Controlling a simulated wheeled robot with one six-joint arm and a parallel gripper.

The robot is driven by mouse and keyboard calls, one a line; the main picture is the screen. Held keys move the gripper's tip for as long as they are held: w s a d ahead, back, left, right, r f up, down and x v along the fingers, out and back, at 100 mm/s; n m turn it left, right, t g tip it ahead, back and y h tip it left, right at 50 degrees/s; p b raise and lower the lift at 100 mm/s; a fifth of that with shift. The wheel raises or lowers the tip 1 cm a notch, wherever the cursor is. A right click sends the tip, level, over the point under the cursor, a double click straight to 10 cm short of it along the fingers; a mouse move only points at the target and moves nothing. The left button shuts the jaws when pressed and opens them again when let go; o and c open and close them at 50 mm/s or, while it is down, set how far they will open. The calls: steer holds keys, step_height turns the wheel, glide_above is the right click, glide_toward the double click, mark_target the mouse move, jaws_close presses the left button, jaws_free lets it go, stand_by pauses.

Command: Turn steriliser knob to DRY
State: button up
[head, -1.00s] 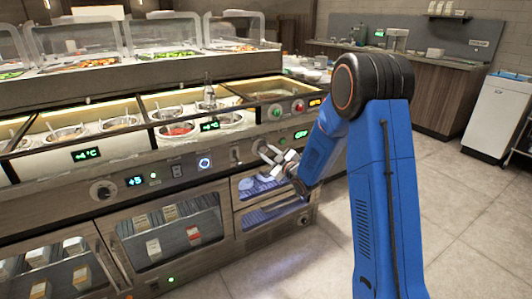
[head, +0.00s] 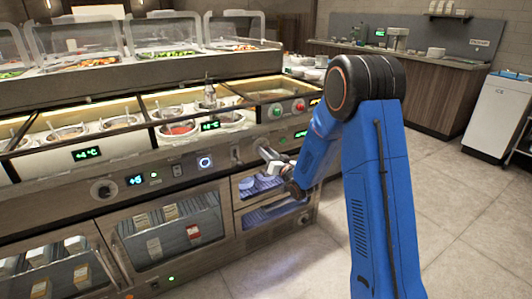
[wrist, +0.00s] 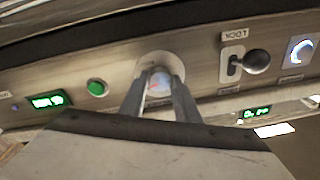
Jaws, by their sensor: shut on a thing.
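The knob (wrist: 160,84) is pale and round with a reddish mark, set on a light round plate in the metal panel. It shows between my fingertips in the wrist view; I cannot read any DRY label or tell its setting. My gripper (wrist: 159,82) is shut on the knob, one finger on each side. In the head view my gripper (head: 268,156) is at the right part of the counter's front panel and hides the knob. Below it is a blue-lit two-level compartment (head: 238,205), seemingly the steriliser.
In the wrist view a dark-balled lever (wrist: 257,61) marked LOCK, upside down, and a blue-ringed button (wrist: 300,50) are right of the knob. A green button (wrist: 97,87) and green display (wrist: 48,101) are left. Floor (head: 460,210) on the right is clear.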

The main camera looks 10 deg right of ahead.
steer(key=m, duration=0.5)
steer(key=shift+s+a+h, duration=0.1)
steer(key=shift+h, duration=0.2)
steer(key=shift+m, duration=0.3)
steer(key=o, duration=1)
steer(key=shift+o, duration=0.2)
steer(key=v, duration=1.2)
steer(key=shift+f, duration=0.15)
